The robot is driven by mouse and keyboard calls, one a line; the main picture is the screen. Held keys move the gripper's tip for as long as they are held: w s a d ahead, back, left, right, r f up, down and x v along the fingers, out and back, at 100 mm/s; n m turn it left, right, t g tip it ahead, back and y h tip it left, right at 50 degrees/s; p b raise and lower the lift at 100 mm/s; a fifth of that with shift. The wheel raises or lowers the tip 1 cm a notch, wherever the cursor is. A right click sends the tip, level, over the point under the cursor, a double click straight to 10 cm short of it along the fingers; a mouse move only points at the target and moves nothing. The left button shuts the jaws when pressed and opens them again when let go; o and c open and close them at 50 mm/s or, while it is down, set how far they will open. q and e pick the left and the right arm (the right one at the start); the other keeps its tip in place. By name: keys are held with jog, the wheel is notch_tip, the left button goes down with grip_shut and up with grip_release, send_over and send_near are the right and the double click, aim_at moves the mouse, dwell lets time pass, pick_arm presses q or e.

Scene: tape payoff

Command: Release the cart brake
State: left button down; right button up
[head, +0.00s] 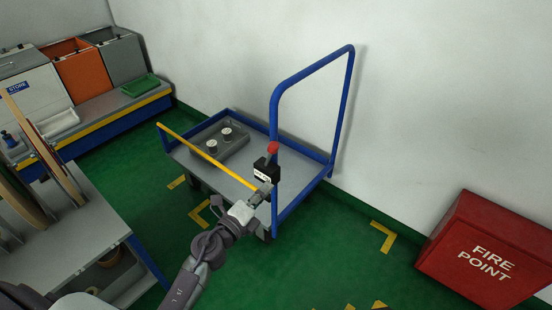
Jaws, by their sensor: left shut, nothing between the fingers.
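The cart (236,183) has a grey deck, a blue frame and a tall blue push handle (312,68). A lever with a red knob (272,148) stands upright at the near handle post, above a black block (266,171) with a white label. I take this lever to be the brake. My left gripper (267,187) is shut and empty, just below the black block. Whether it touches the block or the post, I cannot tell. My right gripper is not in view.
A yellow bar (205,153) crosses the cart's near side. A red fire point box (488,251) stands at right. A grey stand (85,235) with discs is at left. Green floor lies between.

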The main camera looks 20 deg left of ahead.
aim_at(275, 135)
pick_arm(q)
jog(key=w+r, duration=0.1)
jog(key=w, duration=1)
jog(key=shift+w+a+r, duration=0.15)
jog(key=shift+w+a, duration=0.05)
jog(key=shift+a, duration=0.2)
jog(key=shift+r, duration=0.1)
jog(key=w+a+r+n+p, duration=0.2)
jog(key=a+n+p, duration=0.4)
jog(key=n+p, duration=0.1)
jog(key=shift+w+a+n+g+p, duration=0.2)
jog(key=shift+a+n+g+p, duration=0.15)
jog(key=shift+n, duration=0.25)
